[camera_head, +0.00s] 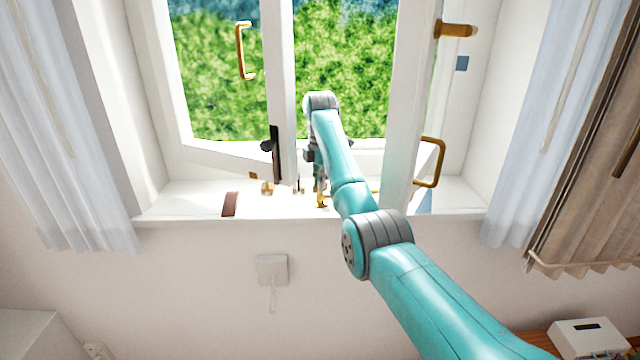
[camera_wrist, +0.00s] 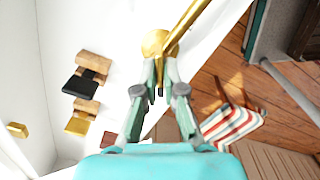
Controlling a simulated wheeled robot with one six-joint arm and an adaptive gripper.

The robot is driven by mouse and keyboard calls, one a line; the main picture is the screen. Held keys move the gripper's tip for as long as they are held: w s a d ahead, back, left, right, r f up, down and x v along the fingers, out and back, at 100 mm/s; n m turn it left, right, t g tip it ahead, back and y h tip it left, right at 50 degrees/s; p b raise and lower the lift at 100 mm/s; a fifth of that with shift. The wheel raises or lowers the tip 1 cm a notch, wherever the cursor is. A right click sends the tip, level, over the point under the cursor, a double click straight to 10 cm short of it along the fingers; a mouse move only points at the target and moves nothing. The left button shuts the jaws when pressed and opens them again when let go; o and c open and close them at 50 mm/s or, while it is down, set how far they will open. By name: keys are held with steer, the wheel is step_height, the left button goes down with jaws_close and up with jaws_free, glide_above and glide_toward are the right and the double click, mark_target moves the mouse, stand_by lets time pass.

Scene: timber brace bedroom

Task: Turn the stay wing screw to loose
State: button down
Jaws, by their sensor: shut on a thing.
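The brass stay bar (camera_wrist: 188,22) runs up and right from a round brass boss (camera_wrist: 155,43) in the wrist view. My gripper (camera_wrist: 160,80) is at this boss, its two fingers close together. They are shut on the stay wing screw, which is mostly hidden between the fingertips, so its angle cannot be told. In the head view my gripper (camera_head: 317,172) points down over the window sill, with brass stay parts (camera_head: 322,202) just below it, partly covered by my arm.
The open window sash (camera_head: 405,110) with a brass handle (camera_head: 432,160) stands right of my arm. A dark latch (camera_head: 275,155) is on the frame to the left. A brown block (camera_head: 230,204) lies on the white sill (camera_head: 180,205). Curtains hang at both sides.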

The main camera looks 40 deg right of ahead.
steer(key=n, duration=0.6)
steer(key=shift+n, duration=0.3)
steer(key=n, duration=0.6)
steer(key=shift+n, duration=0.3)
steer(key=c, duration=1.3)
jaws_free()
